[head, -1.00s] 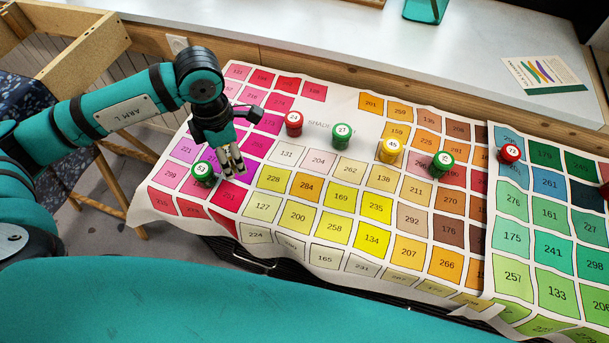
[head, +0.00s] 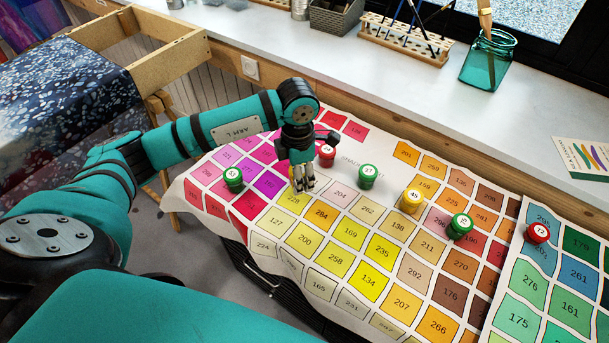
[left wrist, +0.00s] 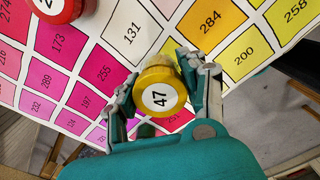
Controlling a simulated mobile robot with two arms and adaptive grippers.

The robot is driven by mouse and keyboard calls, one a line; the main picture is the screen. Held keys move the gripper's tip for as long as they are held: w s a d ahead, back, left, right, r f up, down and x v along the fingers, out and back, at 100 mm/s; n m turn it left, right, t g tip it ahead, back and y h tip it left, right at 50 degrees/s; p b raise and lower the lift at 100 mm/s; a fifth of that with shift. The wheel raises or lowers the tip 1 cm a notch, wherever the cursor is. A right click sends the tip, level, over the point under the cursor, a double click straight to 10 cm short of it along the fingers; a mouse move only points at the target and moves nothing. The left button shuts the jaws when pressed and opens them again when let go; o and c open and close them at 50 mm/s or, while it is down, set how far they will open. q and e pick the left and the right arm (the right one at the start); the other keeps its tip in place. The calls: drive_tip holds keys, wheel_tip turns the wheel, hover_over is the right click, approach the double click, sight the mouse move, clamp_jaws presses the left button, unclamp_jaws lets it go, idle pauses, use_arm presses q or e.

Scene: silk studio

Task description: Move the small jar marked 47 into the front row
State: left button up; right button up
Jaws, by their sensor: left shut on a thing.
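The yellow jar marked 47 (left wrist: 158,94) is between the two fingers of my left gripper (left wrist: 165,92) in the left wrist view, its numbered lid facing the camera. The gripper is shut on it. In the head view my left gripper (head: 303,182) is over the left part of the colour chart (head: 385,155), near the yellow swatches. My right gripper is not in view.
A green jar (head: 233,179) stands left of my gripper. A red jar (head: 326,155) is close behind it. Another green jar (head: 367,175), a yellow jar marked 45 (head: 412,199), a third green jar (head: 461,226) and a red jar (head: 537,233) stand to the right. The front swatches are clear.

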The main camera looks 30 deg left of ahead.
use_arm(q)
drive_tip(key=shift+w+d+f, duration=0.1)
drive_tip(key=shift+w, duration=0.95)
drive_tip(key=shift+f, duration=0.2)
wheel_tip(320, 180, down, 3)
drive_tip(key=shift+r+p, duration=0.1)
drive_tip(key=shift+p, duration=0.35)
drive_tip(key=shift+f, duration=0.35)
drive_tip(key=o, duration=1.2)
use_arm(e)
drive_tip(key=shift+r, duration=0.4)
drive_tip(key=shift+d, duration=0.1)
